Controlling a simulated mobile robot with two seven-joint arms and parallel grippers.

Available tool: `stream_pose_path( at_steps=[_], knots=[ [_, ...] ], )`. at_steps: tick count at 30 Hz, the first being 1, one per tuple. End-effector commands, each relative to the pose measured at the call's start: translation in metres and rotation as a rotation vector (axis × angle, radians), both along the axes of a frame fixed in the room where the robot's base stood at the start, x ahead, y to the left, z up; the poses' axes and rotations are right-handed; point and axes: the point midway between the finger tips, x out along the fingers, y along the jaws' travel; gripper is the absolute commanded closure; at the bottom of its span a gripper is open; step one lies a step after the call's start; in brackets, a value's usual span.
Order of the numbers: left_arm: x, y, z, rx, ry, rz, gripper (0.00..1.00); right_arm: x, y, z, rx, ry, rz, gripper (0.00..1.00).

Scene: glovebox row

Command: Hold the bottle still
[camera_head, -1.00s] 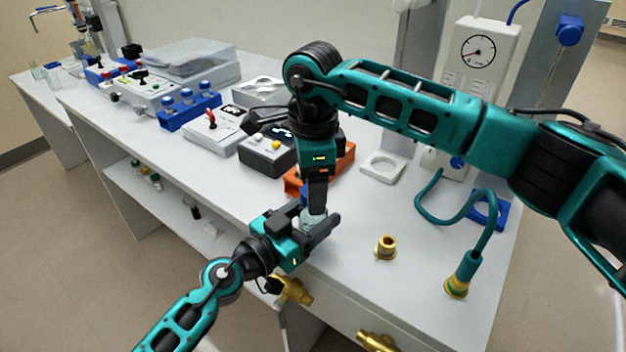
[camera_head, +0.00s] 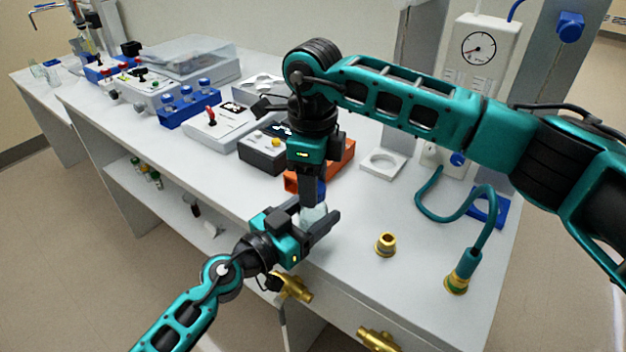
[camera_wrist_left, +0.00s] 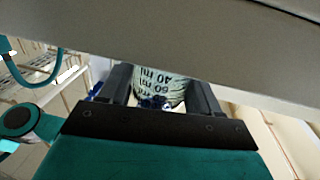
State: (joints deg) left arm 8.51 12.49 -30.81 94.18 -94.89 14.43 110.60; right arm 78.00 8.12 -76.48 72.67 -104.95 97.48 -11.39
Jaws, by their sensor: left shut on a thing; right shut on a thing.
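A clear bottle (camera_head: 314,215) with a blue cap (camera_head: 321,189) stands near the front edge of the bench, mostly hidden by my grippers. My left gripper (camera_head: 318,224) comes in low from the front and is shut on the bottle's body. In the left wrist view the bottle (camera_wrist_left: 163,88), with printed millilitre marks, sits between the two dark fingers of the left gripper (camera_wrist_left: 163,95). My right gripper (camera_head: 311,190) points down from above and is shut at the blue cap. The exact finger contact on the cap is hidden.
An orange holder (camera_head: 339,165) and a black box with a display (camera_head: 261,155) are close behind the grippers. A brass fitting (camera_head: 385,244) stands to the right, then a teal hose (camera_head: 490,235). Brass valves (camera_head: 292,288) stick out below the front edge.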

Motion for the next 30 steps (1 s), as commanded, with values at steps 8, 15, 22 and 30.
stream_pose_path(
  at_steps=[8,15,22,30],
  knots=[
    [0.000,0.000,0.000,0.000,0.000,0.000,1.00,0.000,0.000,0.000,0.001,0.000,-0.306,0.93],
    [0.000,0.000,0.000,0.000,0.000,0.000,1.00,0.000,0.000,0.000,0.000,0.000,-0.304,0.40],
    [0.000,0.000,0.000,0.000,0.000,0.000,1.00,0.000,0.000,0.000,0.000,0.000,-0.303,0.31],
    [0.000,0.000,0.000,0.000,0.000,0.000,1.00,0.001,0.000,0.013,0.001,-0.003,-0.302,0.31]
  ],
)
